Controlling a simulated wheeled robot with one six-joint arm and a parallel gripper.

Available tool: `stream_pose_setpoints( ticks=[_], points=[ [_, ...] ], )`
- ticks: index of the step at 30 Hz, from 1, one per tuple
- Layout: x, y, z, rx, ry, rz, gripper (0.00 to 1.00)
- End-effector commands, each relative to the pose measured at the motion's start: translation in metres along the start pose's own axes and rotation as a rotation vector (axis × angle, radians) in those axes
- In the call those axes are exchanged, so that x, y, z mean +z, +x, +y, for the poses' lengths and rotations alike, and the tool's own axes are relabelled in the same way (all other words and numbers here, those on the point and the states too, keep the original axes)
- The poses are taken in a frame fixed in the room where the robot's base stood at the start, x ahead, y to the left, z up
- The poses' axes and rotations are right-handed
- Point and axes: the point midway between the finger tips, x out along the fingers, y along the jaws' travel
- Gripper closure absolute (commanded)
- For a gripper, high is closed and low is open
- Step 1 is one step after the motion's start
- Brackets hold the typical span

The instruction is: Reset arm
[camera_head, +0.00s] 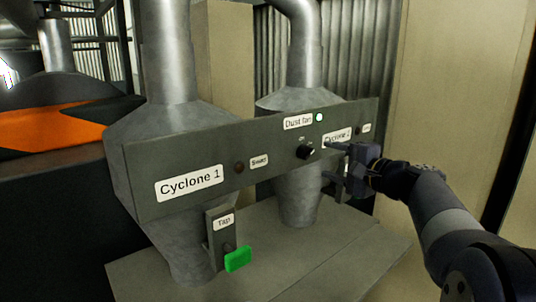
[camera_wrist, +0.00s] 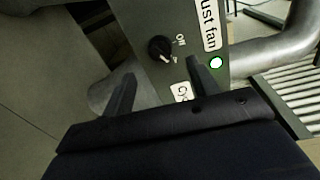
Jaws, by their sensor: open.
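My gripper (camera_head: 350,158) is at the right part of the grey panel (camera_head: 217,150), in front of the right cyclone label (camera_head: 337,137). In the wrist view my gripper (camera_wrist: 160,85) has its two fingers spread apart with nothing between them. The black dust fan knob (camera_head: 306,152) is just left of the gripper in the head view. The knob (camera_wrist: 160,48) also shows beyond the fingers in the wrist view, apart from them. The dust fan lamp (camera_head: 320,117) glows pale green-white. Whether a fingertip touches the panel cannot be told.
A Cyclone 1 label (camera_head: 189,183) and a dark lamp (camera_head: 239,167) are on the panel's left. A green tap handle (camera_head: 238,259) sticks out below. Two metal cyclones stand behind the panel on a grey base (camera_head: 270,268). A beige wall (camera_head: 450,90) is at the right.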

Motion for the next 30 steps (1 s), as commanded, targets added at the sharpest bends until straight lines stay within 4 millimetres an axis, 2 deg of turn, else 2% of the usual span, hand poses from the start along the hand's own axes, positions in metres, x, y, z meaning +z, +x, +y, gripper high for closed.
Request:
stream_pose_setpoints(
  ticks=[1,6,13,30],
  points=[
    [0.001,0.011,-0.002,0.002,0.002,-0.005,0.44],
    [0.001,0.043,-0.002,0.002,0.001,-0.004,0.44],
    [0.001,0.070,-0.001,0.001,-0.001,-0.003,0.44],
    [0.000,0.067,0.000,-0.001,-0.018,0.001,0.44]
  ],
)
